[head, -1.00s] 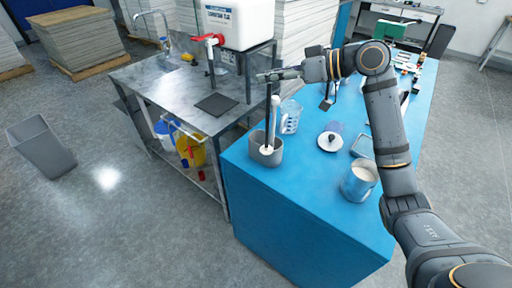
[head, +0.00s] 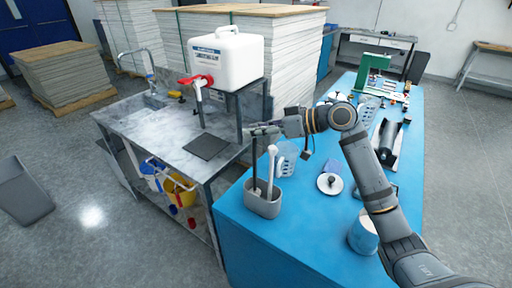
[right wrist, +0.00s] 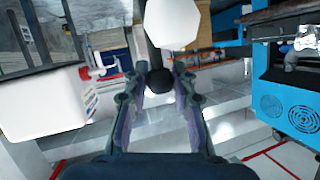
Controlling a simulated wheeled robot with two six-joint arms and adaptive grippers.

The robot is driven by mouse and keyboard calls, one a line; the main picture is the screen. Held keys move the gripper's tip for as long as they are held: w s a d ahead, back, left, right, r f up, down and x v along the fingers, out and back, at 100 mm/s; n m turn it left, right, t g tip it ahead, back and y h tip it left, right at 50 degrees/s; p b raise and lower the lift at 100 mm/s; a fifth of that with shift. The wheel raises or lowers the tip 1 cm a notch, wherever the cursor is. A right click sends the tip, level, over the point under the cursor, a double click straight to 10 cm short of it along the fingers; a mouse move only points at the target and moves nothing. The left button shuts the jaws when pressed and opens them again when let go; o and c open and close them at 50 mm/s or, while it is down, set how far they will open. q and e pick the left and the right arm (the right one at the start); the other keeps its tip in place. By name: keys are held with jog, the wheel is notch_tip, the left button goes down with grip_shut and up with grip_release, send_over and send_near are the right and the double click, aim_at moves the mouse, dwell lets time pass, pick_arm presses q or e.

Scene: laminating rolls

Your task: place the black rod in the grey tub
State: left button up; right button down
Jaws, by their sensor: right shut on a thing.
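The black rod (head: 254,165) stands nearly upright over the small grey tub (head: 262,206) on the blue table. Its lower end goes behind or inside the tub's rim; how deep I cannot tell. A white-headed stick (head: 271,168) stands in the same tub, just right of the rod. My right gripper (head: 258,131) is shut on the rod's upper end, above the tub. In the right wrist view, a dark round end (right wrist: 158,80) shows between the fingers, with a white shape beyond it. My left gripper is not in view.
A clear perforated cup (head: 286,160) and a round lidded thing (head: 329,183) are close by on the blue table (head: 300,225). A larger grey bin (head: 22,190) is on the floor.

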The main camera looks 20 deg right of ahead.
aim_at(255, 164)
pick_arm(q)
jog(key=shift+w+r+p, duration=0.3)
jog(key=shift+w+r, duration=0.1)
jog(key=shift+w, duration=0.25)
pick_arm(e)
notch_tip(255, 164, down, 4)
jog(key=shift+f, duration=0.1)
jog(key=shift+f, duration=0.15)
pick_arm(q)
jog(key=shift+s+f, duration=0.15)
pick_arm(e)
jog(key=c, duration=1.1)
grip_release()
